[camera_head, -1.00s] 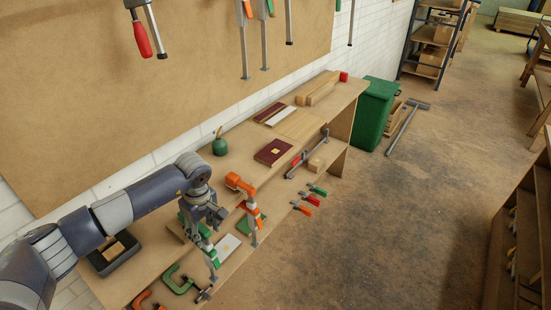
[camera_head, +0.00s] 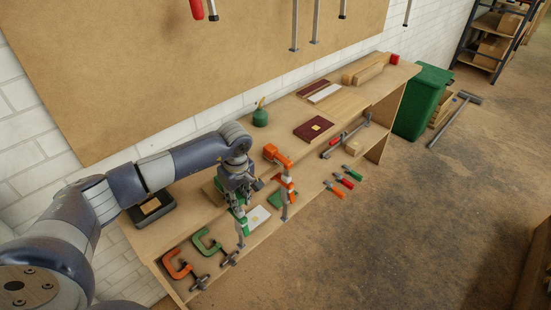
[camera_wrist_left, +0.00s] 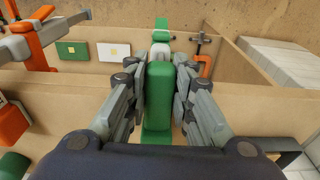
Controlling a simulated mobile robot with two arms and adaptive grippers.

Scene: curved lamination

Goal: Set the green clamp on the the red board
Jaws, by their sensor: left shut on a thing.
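My left gripper (camera_head: 243,190) is shut on the green clamp, above the left part of the workbench. The clamp's green handle (camera_wrist_left: 158,95) stands between the fingers in the left wrist view. In the head view its green lower part (camera_head: 241,217) and grey bar hang at the bench's front edge; the rest is hidden by the gripper. A dark red board (camera_head: 305,131) with a small yellow square lies on the bench top, to the right and farther back, apart from the clamp. Another dark red board (camera_head: 311,88) lies behind it. My right gripper is not in view.
An orange clamp (camera_head: 283,161) stands at the bench edge, close right of my gripper. A green bottle (camera_head: 260,117) stands near the wall. Green (camera_head: 205,241) and orange (camera_head: 176,266) C-clamps lie on the lower shelf, with a white board (camera_head: 256,218).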

